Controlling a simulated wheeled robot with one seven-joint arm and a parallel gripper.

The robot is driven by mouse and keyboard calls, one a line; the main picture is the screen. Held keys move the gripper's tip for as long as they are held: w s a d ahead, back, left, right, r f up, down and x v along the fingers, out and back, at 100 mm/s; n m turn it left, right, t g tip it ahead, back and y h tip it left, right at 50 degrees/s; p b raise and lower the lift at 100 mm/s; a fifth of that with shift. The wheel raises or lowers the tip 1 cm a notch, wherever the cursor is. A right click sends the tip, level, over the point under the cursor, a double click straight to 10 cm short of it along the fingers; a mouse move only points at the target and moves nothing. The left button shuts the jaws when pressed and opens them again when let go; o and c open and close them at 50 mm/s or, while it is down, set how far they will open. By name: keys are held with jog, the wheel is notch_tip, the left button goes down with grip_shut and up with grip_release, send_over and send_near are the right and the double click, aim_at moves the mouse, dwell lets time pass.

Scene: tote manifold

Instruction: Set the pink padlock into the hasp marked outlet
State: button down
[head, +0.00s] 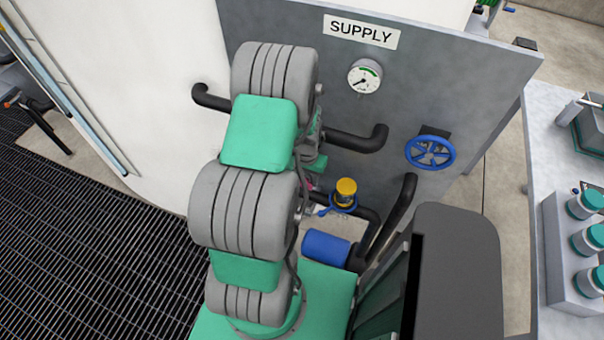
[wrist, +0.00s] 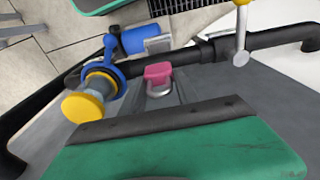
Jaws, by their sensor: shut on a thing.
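The pink padlock (wrist: 158,74) shows in the middle of the wrist view, with its grey shackle on the side nearer the camera. My gripper (head: 309,176) is shut on it, beside the supply panel and left of the yellow-capped valve (head: 346,190). In the head view only a small pink patch of the padlock (head: 308,184) shows below the gripper; my arm hides the rest. A light grey bracket (wrist: 158,44) lies just beyond the padlock in the wrist view. I cannot tell whether it is a hasp. No outlet marking is readable.
Black pipes (head: 398,215) and a blue cylinder (head: 326,248) lie close to my gripper. The valve's blue ring and yellow cap (wrist: 83,107) are near the padlock. A grey lever (wrist: 241,50) stands at right. The panel (head: 300,30) carries a gauge and a blue handwheel (head: 430,151).

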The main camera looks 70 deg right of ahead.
jog(key=shift+w+f+b, duration=0.25)
jog(key=shift+f+b, duration=0.45)
jog(key=shift+f, duration=0.45)
notch_tip(320, 180, down, 9)
jog(key=b, duration=0.7)
jog(key=shift+s+a+f+b, duration=0.1)
jog(key=shift+f+b, duration=0.1)
jog(key=shift+b, duration=0.15)
jog(key=c, duration=1.1)
grip_release()
jog(key=shift+a, duration=0.1)
jog(key=shift+c, duration=0.2)
jog(key=shift+o, duration=1.5)
jog(key=shift+r, duration=0.35)
jog(key=r, duration=0.7)
jog(key=shift+a+r, duration=0.2)
